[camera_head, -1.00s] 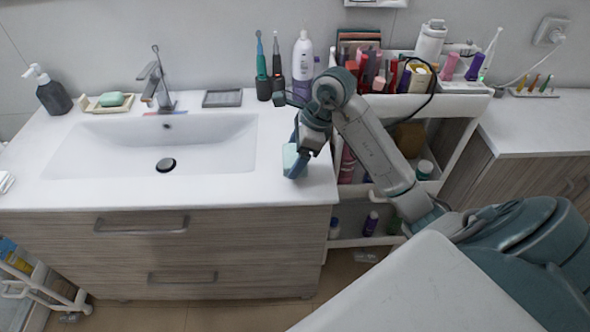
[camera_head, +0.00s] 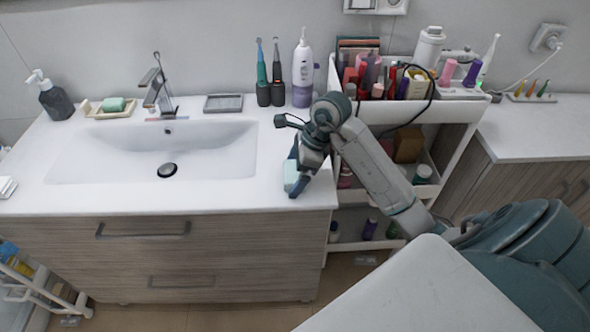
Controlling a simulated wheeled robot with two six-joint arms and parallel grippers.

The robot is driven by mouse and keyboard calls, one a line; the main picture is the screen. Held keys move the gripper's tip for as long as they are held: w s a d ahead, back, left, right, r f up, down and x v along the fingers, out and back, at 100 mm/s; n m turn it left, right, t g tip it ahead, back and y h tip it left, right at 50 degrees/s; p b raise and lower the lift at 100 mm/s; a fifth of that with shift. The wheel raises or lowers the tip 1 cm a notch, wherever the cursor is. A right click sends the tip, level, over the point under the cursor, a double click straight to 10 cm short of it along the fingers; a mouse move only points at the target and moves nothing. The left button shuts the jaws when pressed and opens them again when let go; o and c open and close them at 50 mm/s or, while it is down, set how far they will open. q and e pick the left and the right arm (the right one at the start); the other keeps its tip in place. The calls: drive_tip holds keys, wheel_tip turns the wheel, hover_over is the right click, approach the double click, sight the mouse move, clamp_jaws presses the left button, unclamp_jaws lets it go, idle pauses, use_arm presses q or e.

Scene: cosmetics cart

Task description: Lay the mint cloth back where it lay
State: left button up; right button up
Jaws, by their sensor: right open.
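The mint cloth (camera_head: 291,175) is a small pale block-like bundle at the front right of the white sink counter (camera_head: 235,198). My right gripper (camera_head: 296,182) is right at it, pointing down, with its dark blue fingers open around or beside the cloth. The fingers partly hide the cloth, and I cannot tell whether they touch it. The cloth appears to rest on the counter. My left gripper is not in view.
The sink basin (camera_head: 100,165) lies to the left. Toothbrushes (camera_head: 270,85) and a white-purple bottle (camera_head: 302,75) stand behind the gripper. The loaded cart (camera_head: 455,107) is to the right. The counter between basin and cart is mostly clear.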

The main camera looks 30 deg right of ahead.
drive_tip(key=shift+r+p, duration=0.25)
drive_tip(key=shift+p, duration=0.05)
drive_tip(key=b+v, duration=0.3)
drive_tip(key=v, duration=0.8)
drive_tip(key=shift+r, duration=0.35)
